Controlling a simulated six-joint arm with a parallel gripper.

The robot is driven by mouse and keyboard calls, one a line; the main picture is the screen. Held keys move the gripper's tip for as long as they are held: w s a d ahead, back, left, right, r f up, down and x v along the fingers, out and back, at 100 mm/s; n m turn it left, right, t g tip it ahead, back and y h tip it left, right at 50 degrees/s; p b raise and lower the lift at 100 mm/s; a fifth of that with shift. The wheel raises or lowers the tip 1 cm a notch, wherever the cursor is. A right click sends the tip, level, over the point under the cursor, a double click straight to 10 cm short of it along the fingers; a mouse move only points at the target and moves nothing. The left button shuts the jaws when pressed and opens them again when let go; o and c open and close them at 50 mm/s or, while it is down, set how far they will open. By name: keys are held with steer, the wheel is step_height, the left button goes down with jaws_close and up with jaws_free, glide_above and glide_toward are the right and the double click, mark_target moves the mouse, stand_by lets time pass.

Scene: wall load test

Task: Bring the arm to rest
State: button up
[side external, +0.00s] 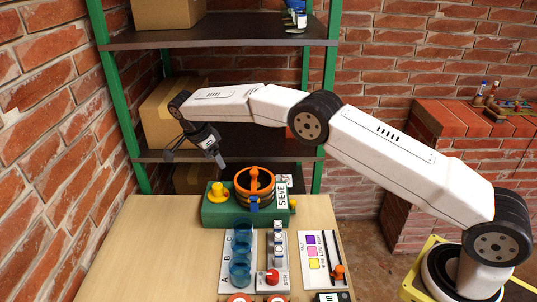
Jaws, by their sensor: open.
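My gripper (195,155) hangs in the air above the back of the wooden table, a little up and left of the orange sieve ring. It is open, and I see nothing between its fingers. My white arm reaches left to it from its base at the right. The green sieve device (214,212) stands on the table below my gripper, with the orange ring (254,181) on top and a yellow knob on its left.
On the wooden table (160,250) stand several blue cups (240,262) in a lettered row, a red knob (272,277) and a coloured card (313,250). Green-posted shelves with boxes (171,112) stand behind. Brick walls close the left and back. The table's left part is clear.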

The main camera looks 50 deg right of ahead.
steer(key=s+d+n+t+y, duration=0.1)
steer(key=s+d+n+t, duration=0.1)
steer(key=s+n, duration=0.7)
steer(key=s+d+r+n+t+y, duration=0.1)
steer(key=s+d+n, duration=0.3)
steer(key=s+n, duration=0.6)
steer(key=s+y, duration=0.1)
steer(key=s, duration=1.3)
steer(key=shift+s+d+r+t+y, duration=0.25)
steer(key=shift+d+r+t+y, duration=0.05)
steer(key=shift+t, duration=0.1)
steer(key=shift+w, duration=0.1)
steer(key=t, duration=0.2)
glide_toward(218, 186)
steer(key=x, duration=0.2)
steer(key=shift+w+f, duration=0.2)
steer(key=shift+f, duration=0.1)
steer(key=shift+x, duration=3.8)
